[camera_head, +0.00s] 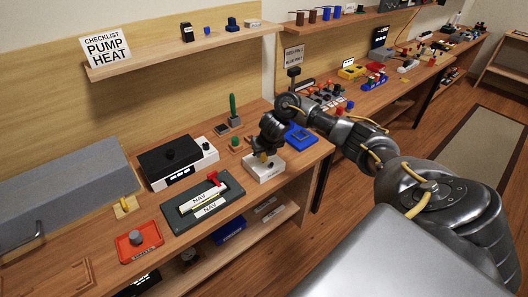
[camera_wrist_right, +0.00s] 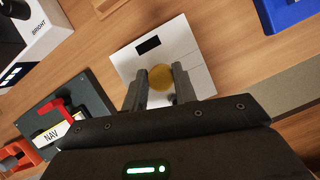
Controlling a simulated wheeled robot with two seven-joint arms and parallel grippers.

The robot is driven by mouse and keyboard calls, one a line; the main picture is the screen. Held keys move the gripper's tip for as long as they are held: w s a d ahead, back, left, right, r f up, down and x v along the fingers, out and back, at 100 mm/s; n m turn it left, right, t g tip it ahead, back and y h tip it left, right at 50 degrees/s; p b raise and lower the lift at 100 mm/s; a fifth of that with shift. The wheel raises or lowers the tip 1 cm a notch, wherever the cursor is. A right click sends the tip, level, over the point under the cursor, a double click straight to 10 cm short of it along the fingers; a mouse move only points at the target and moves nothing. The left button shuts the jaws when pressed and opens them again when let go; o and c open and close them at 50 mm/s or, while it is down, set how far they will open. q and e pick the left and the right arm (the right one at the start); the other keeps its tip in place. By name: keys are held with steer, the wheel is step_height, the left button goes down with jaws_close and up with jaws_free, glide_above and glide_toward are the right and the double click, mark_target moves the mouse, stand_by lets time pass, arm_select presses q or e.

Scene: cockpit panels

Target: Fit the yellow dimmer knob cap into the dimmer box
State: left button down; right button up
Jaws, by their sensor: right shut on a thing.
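My right gripper (camera_head: 265,153) is shut on the yellow knob cap (camera_head: 264,158), close above a small white box (camera_head: 262,175), which appears to be the dimmer box. In the right wrist view the round yellow cap (camera_wrist_right: 159,80) shows between the two grey fingers of the gripper (camera_wrist_right: 161,84). The white box (camera_wrist_right: 195,61) lies behind it there, with a black window on its top. The fingers and cap hide part of the box top. I cannot tell whether the cap touches the box. My left gripper is not in view.
A black-and-white box (camera_head: 180,160) marked BRIGHT, a dark NAV panel (camera_head: 225,211) with a red lever, and a red tray (camera_head: 140,247) stand to the left. A blue tray (camera_head: 301,136) is just right of the white box. A shelf (camera_head: 180,50) runs above the bench.

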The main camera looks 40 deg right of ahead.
steer(key=shift+f, duration=0.2)
steer(key=o, duration=1)
steer(key=p+v, duration=0.3)
steer(key=v, duration=0.8)
steer(key=shift+d+p, duration=0.1)
steer(key=shift+p, duration=0.3)
steer(key=shift+w, duration=0.1)
